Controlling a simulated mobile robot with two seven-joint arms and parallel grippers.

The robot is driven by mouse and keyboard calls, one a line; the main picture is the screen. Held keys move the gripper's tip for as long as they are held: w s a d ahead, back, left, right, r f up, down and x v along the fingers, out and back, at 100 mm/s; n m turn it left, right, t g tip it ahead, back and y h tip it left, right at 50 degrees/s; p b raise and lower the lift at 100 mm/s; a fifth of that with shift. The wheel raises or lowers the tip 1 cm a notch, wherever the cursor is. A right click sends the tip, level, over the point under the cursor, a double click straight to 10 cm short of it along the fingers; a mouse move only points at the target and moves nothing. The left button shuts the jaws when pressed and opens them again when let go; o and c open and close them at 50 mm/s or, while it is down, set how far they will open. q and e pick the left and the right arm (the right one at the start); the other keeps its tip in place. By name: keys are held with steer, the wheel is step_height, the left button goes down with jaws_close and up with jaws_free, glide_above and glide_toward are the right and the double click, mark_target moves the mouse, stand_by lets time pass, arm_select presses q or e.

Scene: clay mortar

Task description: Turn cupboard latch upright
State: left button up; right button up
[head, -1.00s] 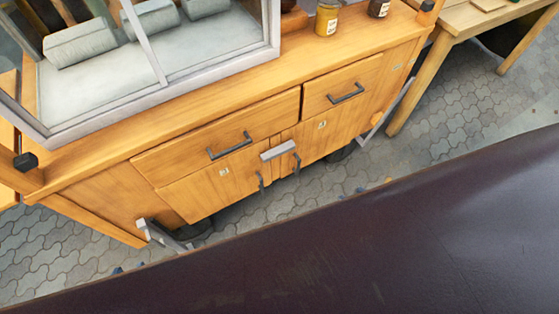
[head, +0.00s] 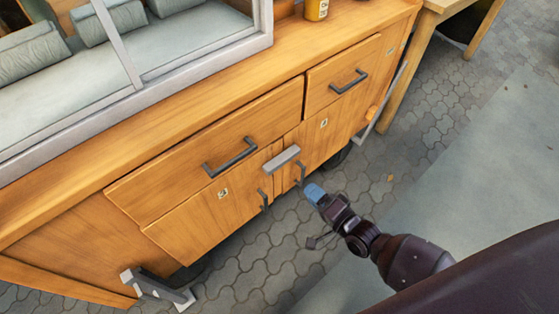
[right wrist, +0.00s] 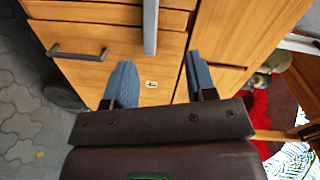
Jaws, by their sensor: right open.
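The latch (head: 281,159) is a light grey bar lying across the seam between the two cupboard doors, roughly parallel to the drawer edges, just above the dark door handles. My right gripper (head: 314,192) is open and empty, in front of the right door, below and right of the latch in the head view. In the right wrist view the latch (right wrist: 150,25) shows at the top, ahead of the two spread blue-grey fingers (right wrist: 161,82). The gripper looks apart from it. My left gripper is out of view.
The left door handle (head: 263,200) and right door handle (head: 299,173) stick out close below the latch. A drawer handle (head: 231,157) sits above left. A glass case (head: 150,84) stands on the cupboard top. Paved floor (head: 452,135) lies clear to the right.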

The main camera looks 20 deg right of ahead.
mark_target(285, 163)
steer(key=w+f+m+b, duration=0.1)
steer(key=w, duration=0.3)
steer(key=w+a+f+m+b, duration=0.1)
steer(key=w, duration=0.3)
steer(key=w+a+f+m+t+b, duration=0.1)
steer(key=w, duration=0.4)
steer(key=shift+x, duration=0.8)
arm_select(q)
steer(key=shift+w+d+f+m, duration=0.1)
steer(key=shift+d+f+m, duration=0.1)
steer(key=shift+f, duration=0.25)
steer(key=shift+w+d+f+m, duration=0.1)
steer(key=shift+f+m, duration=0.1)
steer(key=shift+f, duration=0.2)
arm_select(e)
steer(key=c, duration=0.9)
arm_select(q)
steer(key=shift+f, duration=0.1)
